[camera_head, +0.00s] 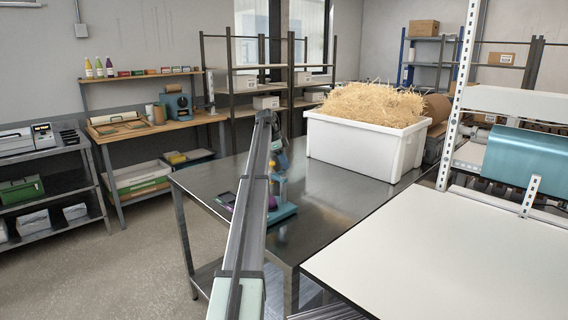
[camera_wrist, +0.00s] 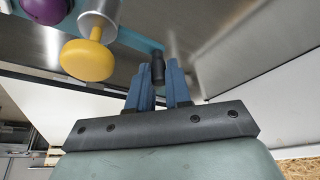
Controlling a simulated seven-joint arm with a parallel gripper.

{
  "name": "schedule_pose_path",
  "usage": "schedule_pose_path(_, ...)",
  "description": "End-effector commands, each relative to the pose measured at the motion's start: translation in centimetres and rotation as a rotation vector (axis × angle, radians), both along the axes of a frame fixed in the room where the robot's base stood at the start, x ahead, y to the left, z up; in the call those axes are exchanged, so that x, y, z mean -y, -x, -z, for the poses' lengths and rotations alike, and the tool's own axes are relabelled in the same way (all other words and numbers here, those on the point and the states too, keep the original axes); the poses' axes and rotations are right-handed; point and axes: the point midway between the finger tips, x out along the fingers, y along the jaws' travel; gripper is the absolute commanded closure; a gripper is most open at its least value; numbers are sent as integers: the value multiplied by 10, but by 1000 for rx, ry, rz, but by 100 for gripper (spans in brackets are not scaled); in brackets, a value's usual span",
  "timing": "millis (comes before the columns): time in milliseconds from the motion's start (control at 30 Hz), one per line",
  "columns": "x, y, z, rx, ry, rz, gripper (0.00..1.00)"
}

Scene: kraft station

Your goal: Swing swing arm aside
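The teal fixture (camera_head: 284,213) stands on the steel table near its front right corner, partly hidden behind my arm. In the wrist view a teal bar (camera_wrist: 140,41) crosses behind a short dark upright peg (camera_wrist: 157,67), which looks like the handle of the swing arm. My gripper (camera_wrist: 158,76) has blue fingers on either side of this peg, and the peg fills the gap between their tips.
A white bin (camera_head: 350,145) heaped with straw stands at the back of the steel table (camera_head: 215,178). A white worktop (camera_head: 440,255) lies at the right, with a teal roll (camera_head: 525,155) beyond it.

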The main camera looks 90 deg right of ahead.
Motion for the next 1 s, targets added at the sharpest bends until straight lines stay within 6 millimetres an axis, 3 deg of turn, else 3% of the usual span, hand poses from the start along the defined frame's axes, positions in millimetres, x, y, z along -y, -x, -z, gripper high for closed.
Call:
schedule_pose_path(233,0,0,0,0,0,0,58)
schedule_pose_path(567,0,-2,-4,0,1,-1,58)
schedule_pose_path(767,1,-12,-29,0,2,-2,58)
schedule_pose_path(1000,2,-31,-73,0,1,-1,58)
